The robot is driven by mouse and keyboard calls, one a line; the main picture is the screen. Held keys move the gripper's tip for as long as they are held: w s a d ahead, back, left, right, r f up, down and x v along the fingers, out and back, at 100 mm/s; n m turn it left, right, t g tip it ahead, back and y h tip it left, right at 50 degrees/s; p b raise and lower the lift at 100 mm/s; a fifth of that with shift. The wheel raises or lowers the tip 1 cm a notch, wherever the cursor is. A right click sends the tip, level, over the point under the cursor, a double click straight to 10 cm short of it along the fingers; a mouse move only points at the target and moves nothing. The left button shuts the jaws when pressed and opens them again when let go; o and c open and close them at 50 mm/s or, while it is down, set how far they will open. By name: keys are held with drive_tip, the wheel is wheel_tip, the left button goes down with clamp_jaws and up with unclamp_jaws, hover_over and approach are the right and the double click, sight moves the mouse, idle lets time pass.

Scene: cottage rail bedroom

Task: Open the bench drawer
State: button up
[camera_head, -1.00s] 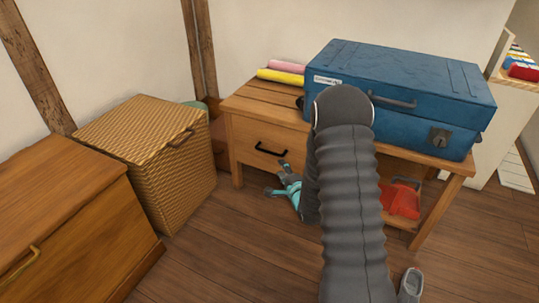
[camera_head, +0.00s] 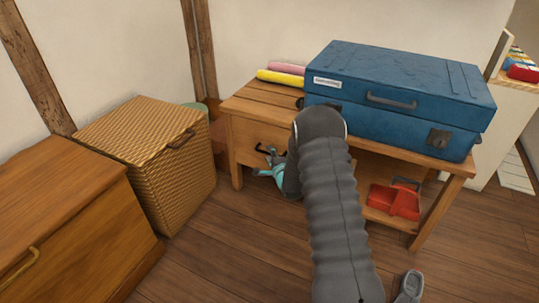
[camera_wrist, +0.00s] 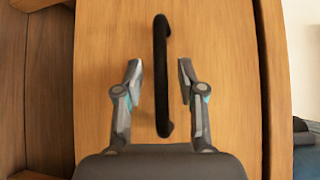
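The wooden bench (camera_head: 245,107) stands against the wall, with a drawer (camera_head: 243,140) in its left part. The drawer front also fills the middle of the wrist view (camera_wrist: 225,50). The drawer looks closed. Its black bar handle (camera_wrist: 161,75) runs lengthwise in the wrist view, between the two fingers of my gripper (camera_wrist: 161,78). The fingers are open, one on each side of the handle with a gap to both. In the head view my gripper (camera_head: 272,165) is at the drawer handle, and my arm hides the right part of the drawer front.
A blue case (camera_head: 400,95) lies on the bench top beside yellow and pink rolls (camera_head: 280,76). A red object (camera_head: 395,200) sits on the lower shelf. A wicker box (camera_head: 150,150) and wooden chest (camera_head: 60,215) stand at left. Floor in front of the drawer is clear.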

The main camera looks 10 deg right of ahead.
drive_tip(key=shift+w, duration=0.35)
clamp_jaws()
drive_tip(key=shift+s+a, duration=0.1)
